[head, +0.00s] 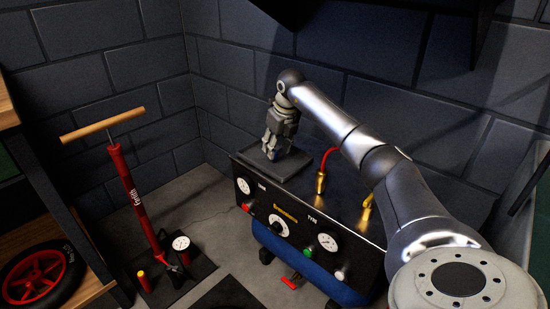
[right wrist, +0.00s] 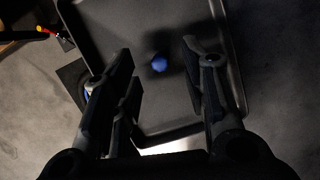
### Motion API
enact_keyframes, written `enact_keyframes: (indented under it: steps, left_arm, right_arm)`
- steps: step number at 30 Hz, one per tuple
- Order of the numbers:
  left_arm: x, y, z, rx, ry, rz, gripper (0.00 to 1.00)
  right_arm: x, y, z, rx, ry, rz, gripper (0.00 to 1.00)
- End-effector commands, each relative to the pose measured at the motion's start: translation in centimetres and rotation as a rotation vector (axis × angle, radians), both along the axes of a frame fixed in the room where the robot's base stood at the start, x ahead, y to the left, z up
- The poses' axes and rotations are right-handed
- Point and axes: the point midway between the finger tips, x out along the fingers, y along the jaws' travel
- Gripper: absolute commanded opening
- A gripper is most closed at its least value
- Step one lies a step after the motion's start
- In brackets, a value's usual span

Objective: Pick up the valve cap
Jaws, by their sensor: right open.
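The valve cap (right wrist: 159,63) looks like a small blue piece in the right wrist view. It lies in a dark shallow tray (right wrist: 185,14), which also shows on top of the compressor in the head view (head: 296,168). In the head view the cap cannot be made out. My right gripper (head: 271,153) points down over the tray. In the right wrist view its two fingers (right wrist: 160,68) are apart, one on each side of the cap, with nothing between them touching it. How far above the cap the fingertips are is hard to tell. My left gripper is not in view.
A red floor pump (head: 137,200) with a wooden handle stands left. A shelf with a wheel (head: 40,275) is at far left. Block walls close off the back.

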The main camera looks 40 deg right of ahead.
Motion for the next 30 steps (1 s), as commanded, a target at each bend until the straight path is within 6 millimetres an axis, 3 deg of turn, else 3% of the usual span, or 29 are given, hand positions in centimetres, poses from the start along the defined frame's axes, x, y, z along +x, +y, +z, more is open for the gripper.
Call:
enact_keyframes:
  steps: [1, 3, 12, 21, 30]
  left_arm:
    - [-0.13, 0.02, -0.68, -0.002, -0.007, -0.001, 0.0]
    - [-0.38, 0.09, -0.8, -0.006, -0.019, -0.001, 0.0]
    - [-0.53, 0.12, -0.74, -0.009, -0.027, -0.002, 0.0]
    - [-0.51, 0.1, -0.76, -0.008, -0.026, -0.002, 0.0]
    - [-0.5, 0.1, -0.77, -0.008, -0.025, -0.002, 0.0]
  right_arm:
    - [0.21, 0.05, -1.25, 0.001, 0.002, 0.0, 0.4]
    - [0.4, -0.01, -1.79, 0.0, 0.001, 0.0, 0.4]
    - [0.53, -0.05, -1.99, 0.0, 0.0, 0.0, 0.4]
    - [0.52, -0.06, -1.97, 0.0, 0.0, 0.0, 0.07]
    - [0.52, -0.07, -1.95, 0.0, 0.0, 0.0, 0.06]
